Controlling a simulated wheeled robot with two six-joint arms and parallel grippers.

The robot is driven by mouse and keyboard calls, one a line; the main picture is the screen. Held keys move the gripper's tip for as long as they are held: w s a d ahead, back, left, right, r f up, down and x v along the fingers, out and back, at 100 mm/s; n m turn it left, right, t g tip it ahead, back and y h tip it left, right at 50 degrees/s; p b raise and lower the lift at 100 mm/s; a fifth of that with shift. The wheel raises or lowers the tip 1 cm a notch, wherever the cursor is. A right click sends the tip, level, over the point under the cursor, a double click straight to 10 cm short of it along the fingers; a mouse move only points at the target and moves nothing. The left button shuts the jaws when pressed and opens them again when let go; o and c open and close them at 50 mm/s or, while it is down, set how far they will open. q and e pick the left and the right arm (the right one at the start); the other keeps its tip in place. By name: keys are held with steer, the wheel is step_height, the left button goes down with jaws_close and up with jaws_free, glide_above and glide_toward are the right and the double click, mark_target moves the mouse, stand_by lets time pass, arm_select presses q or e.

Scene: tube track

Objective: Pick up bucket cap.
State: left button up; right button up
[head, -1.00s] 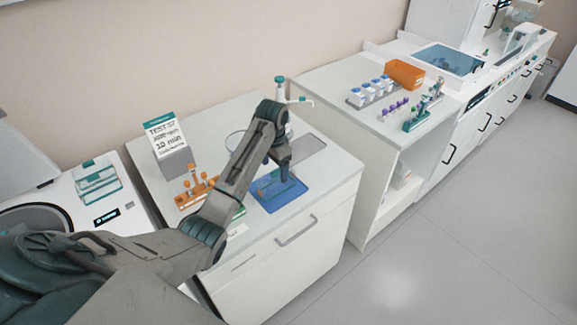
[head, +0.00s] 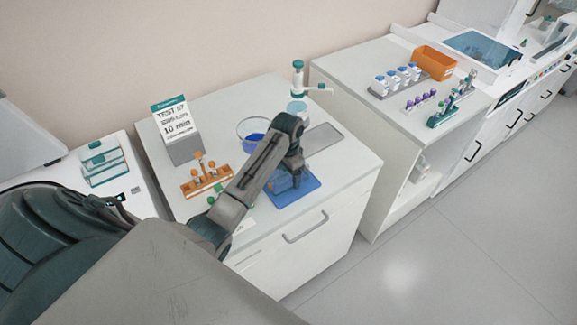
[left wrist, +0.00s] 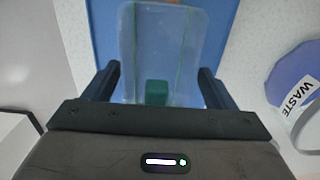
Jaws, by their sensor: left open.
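The bucket cap (left wrist: 160,45) is a clear, bluish, rounded-corner lid with a green knob (left wrist: 157,92). It rests over the blue mat (head: 296,194) on the near worktop; in the head view the cap (head: 279,182) is partly hidden by my arm. My left gripper (head: 294,174) is over the mat at the cap. In the left wrist view the open jaws (left wrist: 158,85) stand on either side of the green knob, with gaps at both sides. My right gripper is not in view.
An orange tube rack (head: 206,184) and a test sign (head: 176,122) are on the left. A bottle with a green top (head: 298,82) and a grey pad (head: 322,138) are at the back. Floor on the right is clear.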

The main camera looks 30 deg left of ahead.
arm_select(q)
steer(key=shift+w+f, duration=0.15)
steer(key=shift+f, duration=0.05)
steer(key=shift+d+r, duration=0.1)
steer(key=shift+r, duration=0.05)
steer(key=shift+c, duration=0.2)
steer(key=shift+s+d+r, duration=0.15)
steer(key=shift+s+r, duration=0.05)
steer(key=shift+s, duration=0.2)
steer(key=c, duration=1)
steer(key=shift+w+f, duration=0.1)
steer(key=shift+f, duration=0.05)
steer(key=shift+c, duration=0.4)
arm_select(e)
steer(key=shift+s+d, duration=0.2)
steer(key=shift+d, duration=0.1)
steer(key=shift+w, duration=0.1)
